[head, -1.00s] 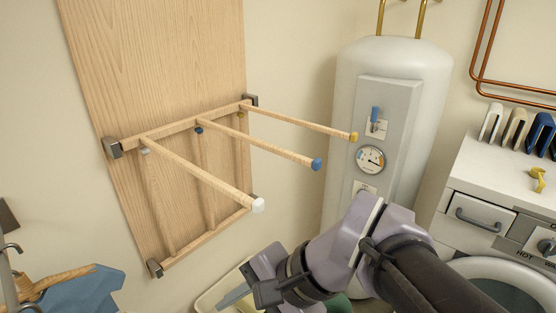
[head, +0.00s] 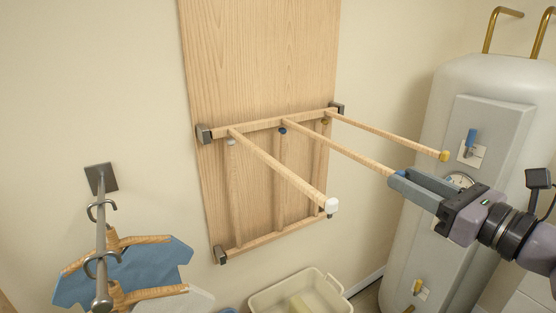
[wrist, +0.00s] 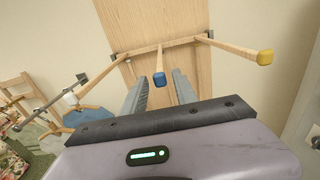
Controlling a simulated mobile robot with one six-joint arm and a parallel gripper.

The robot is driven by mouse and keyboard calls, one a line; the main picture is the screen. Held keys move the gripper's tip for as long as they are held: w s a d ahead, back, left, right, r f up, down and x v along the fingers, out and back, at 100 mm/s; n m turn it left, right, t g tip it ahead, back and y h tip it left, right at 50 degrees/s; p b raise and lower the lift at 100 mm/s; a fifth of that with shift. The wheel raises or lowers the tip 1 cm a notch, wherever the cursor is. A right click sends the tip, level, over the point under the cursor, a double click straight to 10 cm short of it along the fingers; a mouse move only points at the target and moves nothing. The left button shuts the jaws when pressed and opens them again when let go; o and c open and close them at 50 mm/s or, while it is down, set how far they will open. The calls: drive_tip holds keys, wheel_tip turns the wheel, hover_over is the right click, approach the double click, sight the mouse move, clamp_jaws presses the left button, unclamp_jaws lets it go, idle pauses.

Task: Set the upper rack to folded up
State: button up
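The upper rack's hinge bar (head: 270,123) crosses the wooden wall board, and its three rods stick out from the wall, sloping down in the head view. The rods end in a white cap (head: 331,205), a yellow cap (head: 445,156) and a blue cap (wrist: 159,79). My gripper (head: 405,181) is open at the end of the middle rod, and its finger hides the blue cap in the head view. In the wrist view the blue cap shows between my two spread fingers; contact cannot be told. The yellow cap (wrist: 265,57) is to their right.
A lower rack (head: 272,240) lies flat against the board, its rods upright. A white water tank (head: 485,120) stands behind my gripper at right. A wall hook bar with wooden hangers (head: 145,240) and blue cloth is at left. A pale bin (head: 300,295) is below.

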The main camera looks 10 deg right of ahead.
sight(372, 161)
drive_tip(key=b+x, duration=0.1)
drive_tip(key=x, duration=0.8)
drive_tip(key=shift+s, duration=0.1)
clamp_jaws()
drive_tip(key=shift+f, duration=0.1)
idle(0.9)
